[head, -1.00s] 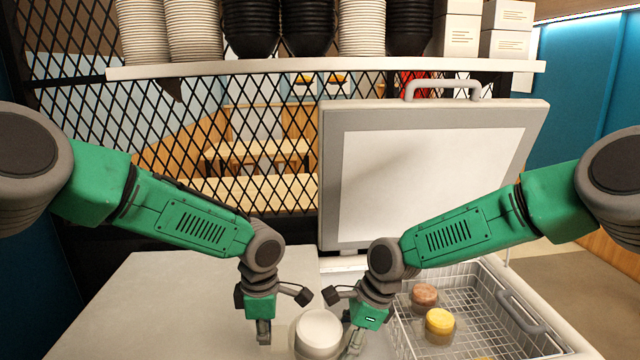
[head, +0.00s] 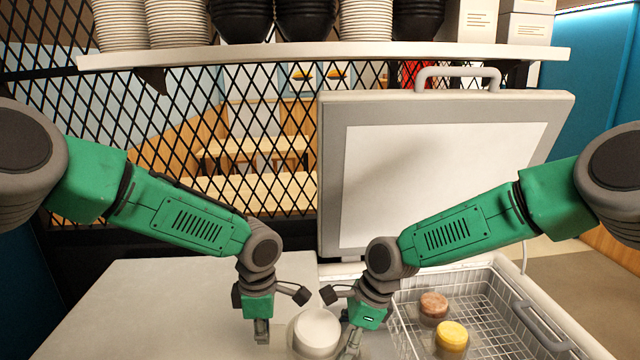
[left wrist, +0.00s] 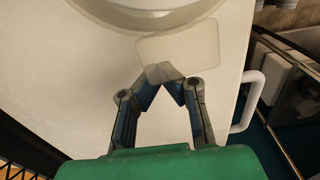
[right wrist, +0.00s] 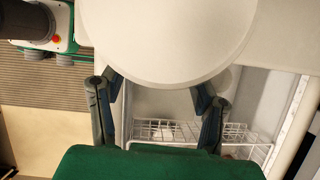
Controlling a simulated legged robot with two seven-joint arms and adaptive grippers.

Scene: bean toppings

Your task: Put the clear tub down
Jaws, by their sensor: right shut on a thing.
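The clear tub (head: 317,331) has a round white top and shows at the bottom middle of the head view, over or on the pale counter; I cannot tell if it touches. My right gripper (head: 350,346) is shut on its right side. In the right wrist view the tub's white disc (right wrist: 170,40) fills the top between the fingers. My left gripper (head: 262,332) is left of the tub, apart from it. In the left wrist view its fingertips (left wrist: 163,75) come together at a translucent square piece (left wrist: 185,45); I cannot tell if they touch it.
The pale counter (head: 150,310) is clear at left. At right, an open chest with a raised lid (head: 440,170) holds a wire basket (head: 480,300) with a brown-topped tub (head: 434,305) and a yellow-topped tub (head: 452,335). A shelf of stacked bowls (head: 330,55) runs above.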

